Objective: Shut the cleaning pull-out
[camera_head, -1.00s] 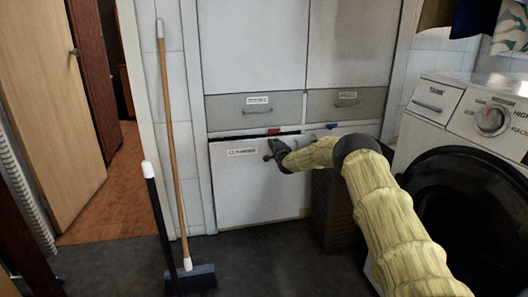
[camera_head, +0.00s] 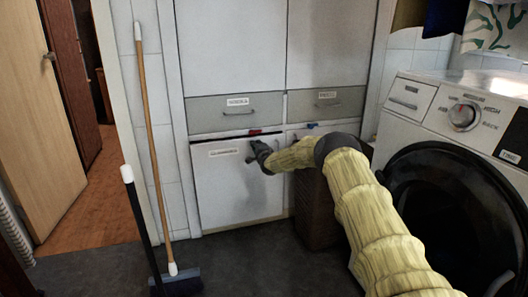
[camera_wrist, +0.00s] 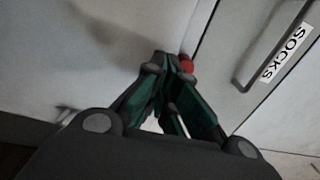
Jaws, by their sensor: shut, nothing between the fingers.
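The cleaning pull-out (camera_head: 235,190) is the white lower-left front of the cabinet, with a small label whose print is blurred. A thin dark line runs along its top edge, under the drawer. My gripper (camera_head: 256,148) is at its upper right part, close to its face. In the wrist view my gripper (camera_wrist: 172,62) has its green and dark fingers together at the tips, holding nothing. The fingertips are against or just before a pale surface; I cannot tell whether they touch. A red piece (camera_wrist: 186,63) shows beside them.
A drawer labelled SOCKS (camera_wrist: 285,55) has a dark bar handle. A brown basket (camera_head: 315,210) stands right of the pull-out. A washing machine (camera_head: 460,120) is at the right. A broom (camera_head: 150,120) and a dark-handled brush (camera_head: 140,215) stand at the left. Dark floor before the cabinet is clear.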

